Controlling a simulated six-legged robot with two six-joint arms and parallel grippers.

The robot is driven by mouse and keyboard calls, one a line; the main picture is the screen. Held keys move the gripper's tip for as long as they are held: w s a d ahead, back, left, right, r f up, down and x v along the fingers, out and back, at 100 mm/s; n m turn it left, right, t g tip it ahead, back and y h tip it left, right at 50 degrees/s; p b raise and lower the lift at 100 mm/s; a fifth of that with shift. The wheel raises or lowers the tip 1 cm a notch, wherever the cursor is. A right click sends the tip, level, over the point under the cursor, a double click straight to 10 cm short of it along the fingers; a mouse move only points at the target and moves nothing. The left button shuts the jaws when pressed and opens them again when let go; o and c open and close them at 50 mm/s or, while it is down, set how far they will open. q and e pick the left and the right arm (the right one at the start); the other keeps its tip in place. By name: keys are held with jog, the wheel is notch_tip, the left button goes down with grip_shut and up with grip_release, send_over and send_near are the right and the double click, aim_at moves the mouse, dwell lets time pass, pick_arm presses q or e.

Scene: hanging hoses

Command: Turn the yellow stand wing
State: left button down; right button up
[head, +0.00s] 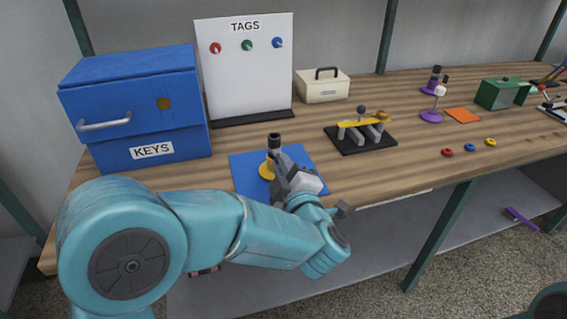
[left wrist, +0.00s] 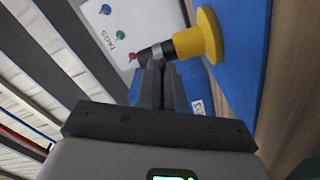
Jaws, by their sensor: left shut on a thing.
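The yellow stand (head: 265,171) stands upright on a blue mat (head: 243,181), with a dark upper post and a round yellow base. In the left wrist view the yellow stand (left wrist: 208,36) shows its yellow flange and collar, with a black and grey post pointing left. My left gripper (head: 277,160) reaches the stand from its right side in the head view. Its fingers (left wrist: 155,70) are close together at the post and shut on the stand's wing, which is mostly hidden between them. My right gripper is not in view.
A blue KEYS cabinet (head: 178,98) stands left, beside a white TAGS board (head: 222,75). A black base (head: 377,142) with a yellow bar is to the right. Purple stands (head: 431,116), an orange mat (head: 462,115) and a green box (head: 497,93) are farther right.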

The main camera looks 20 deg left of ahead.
pick_arm(q)
jog(key=m+p, duration=0.2)
jog(key=m, duration=0.2)
jog(key=shift+r+m+p, duration=0.1)
jog(key=shift+m+p, duration=0.2)
jog(key=shift+p, duration=0.1)
jog(key=shift+m+p, duration=0.5)
jog(key=shift+m, duration=0.5)
jog(key=c, duration=1.3)
grip_release()
